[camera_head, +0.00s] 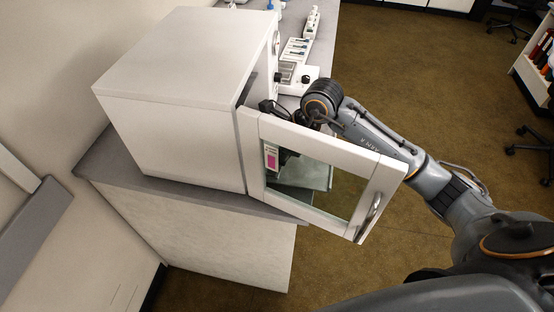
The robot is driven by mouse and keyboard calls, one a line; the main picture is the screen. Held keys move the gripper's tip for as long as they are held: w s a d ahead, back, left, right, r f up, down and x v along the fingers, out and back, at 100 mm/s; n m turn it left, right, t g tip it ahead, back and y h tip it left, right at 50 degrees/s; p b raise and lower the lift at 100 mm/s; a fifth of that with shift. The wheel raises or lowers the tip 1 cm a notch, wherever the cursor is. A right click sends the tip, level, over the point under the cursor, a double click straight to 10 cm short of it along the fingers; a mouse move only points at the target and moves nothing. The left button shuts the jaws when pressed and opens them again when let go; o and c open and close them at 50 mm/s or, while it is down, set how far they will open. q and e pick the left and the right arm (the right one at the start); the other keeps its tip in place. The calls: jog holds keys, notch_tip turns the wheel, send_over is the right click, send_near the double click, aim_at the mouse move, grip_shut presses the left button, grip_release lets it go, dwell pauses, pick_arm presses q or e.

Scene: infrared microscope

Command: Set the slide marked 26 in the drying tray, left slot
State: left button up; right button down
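A small upright white piece with a pink patch (271,158), like a stained slide, shows at the left edge of the window in the open cabinet door (375,195). Its marking is too small to read. My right arm comes in from the right and reaches over behind the door. Dark parts of my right gripper (286,155) show through the glass beside the pink-patched piece. I cannot tell whether the fingers close on it. A pale tray with dark slots (296,50) lies on the far bench; I cannot tell whether it is the drying tray. My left gripper is out of view.
A large white cabinet (175,90) stands on the grey bench (150,180), its door swung out toward the right. A small device with a dark knob (303,80) sits behind it. Brown floor is open to the right.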

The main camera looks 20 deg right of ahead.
dwell(0.9)
jog(key=shift+f+b, duration=0.25)
jog(key=shift+b, duration=0.3)
jog(key=c, duration=1.2)
grip_release()
jog(key=shift+o, duration=0.5)
jog(key=o, duration=0.3)
jog(key=shift+r+p, duration=1.5)
jog(key=shift+r, duration=1.55)
